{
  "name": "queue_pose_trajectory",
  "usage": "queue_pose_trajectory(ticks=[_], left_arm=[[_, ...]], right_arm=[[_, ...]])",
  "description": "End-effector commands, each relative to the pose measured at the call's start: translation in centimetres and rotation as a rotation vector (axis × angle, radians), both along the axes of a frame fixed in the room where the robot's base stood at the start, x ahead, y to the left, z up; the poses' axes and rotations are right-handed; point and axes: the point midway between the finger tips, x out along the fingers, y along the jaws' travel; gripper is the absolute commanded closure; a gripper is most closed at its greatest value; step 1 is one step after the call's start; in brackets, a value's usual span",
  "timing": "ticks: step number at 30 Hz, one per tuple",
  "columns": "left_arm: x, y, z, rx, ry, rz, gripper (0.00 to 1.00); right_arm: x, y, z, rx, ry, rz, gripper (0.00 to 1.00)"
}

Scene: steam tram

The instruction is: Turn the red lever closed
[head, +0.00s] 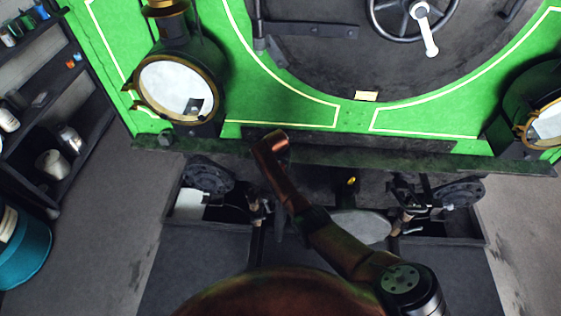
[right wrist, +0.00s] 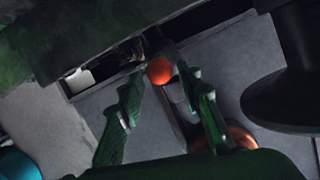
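In the right wrist view my right gripper (right wrist: 157,88) is open, its two dark green-lit fingers apart. My left gripper is in neither view.
The green tram front carries two round lamps (head: 176,88) (head: 546,123) and a handwheel (head: 408,14). A dark beam (head: 340,155) runs across below it. Shelves (head: 60,130) and a teal bin (head: 22,250) stand at the left. The floor at both sides is clear.

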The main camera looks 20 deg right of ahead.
Motion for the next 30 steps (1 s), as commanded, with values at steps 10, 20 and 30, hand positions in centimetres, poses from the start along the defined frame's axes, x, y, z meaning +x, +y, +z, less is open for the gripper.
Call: queue_pose_trajectory(ticks=[10,20,30], left_arm=[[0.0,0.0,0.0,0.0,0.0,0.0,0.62],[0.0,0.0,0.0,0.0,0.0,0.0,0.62],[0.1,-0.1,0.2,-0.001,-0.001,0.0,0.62]], right_arm=[[-1.1,0.7,4.5,-0.001,-0.003,0.001,0.68],[-1.3,0.8,5.1,-0.001,-0.001,0.001,0.68],[-1.3,0.7,5.1,-0.001,-0.001,0.001,0.68]])
